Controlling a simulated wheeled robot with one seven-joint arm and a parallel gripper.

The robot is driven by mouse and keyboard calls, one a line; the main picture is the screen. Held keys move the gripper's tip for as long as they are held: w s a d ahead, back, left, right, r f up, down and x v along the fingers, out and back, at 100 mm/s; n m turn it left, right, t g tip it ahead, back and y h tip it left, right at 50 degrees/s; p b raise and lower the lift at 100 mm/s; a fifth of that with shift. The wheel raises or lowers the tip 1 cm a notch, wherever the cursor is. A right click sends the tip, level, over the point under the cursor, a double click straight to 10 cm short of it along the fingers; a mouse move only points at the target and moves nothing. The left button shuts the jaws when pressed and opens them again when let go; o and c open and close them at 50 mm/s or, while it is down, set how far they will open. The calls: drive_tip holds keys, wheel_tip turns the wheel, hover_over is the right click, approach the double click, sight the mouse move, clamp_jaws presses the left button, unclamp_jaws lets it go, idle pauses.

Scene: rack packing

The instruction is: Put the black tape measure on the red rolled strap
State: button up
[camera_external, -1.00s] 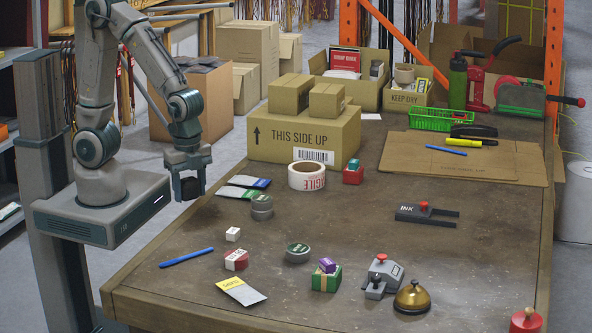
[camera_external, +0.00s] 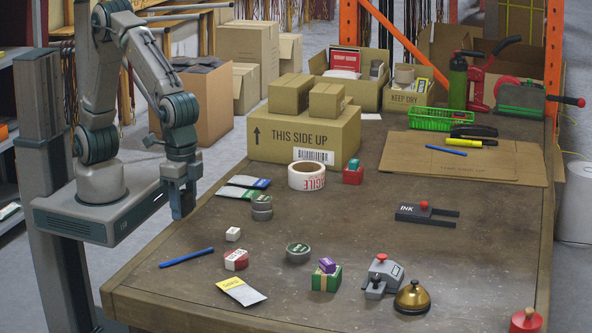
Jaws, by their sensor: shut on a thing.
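My gripper (camera_external: 183,205) hangs beside the left edge of the table, fingers down, seen nearly side-on. It is shut on the black tape measure, which is mostly hidden by the fingers in this view. I cannot pick out the red rolled strap for certain. A red round thing with a knob on top (camera_external: 526,321) stands at the table's front right corner, far from my gripper. A small red block (camera_external: 352,177) with a teal piece on top stands beside the white tape roll.
A large carton (camera_external: 290,135) stands at the back. A brass bell (camera_external: 412,298) and grey stamp (camera_external: 382,272) are at the front. The table's middle is mostly clear.

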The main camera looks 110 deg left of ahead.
drive_tip(key=shift+w+d+n, duration=0.25)
drive_tip(key=shift+d+n, duration=0.05)
drive_tip(key=shift+d, duration=0.4)
drive_tip(key=p, duration=0.1)
hover_over(236, 255)
wheel_tip(236, 255, down, 7)
drive_tip(key=shift+r, duration=0.15)
drive_tip(key=shift+f+p, duration=0.3)
drive_tip(key=shift+f, duration=1.75)
drive_tip(key=shift+f, duration=0.1)
drive_tip(key=shift+f, duration=0.15)
drive_tip(key=o, duration=1.1)
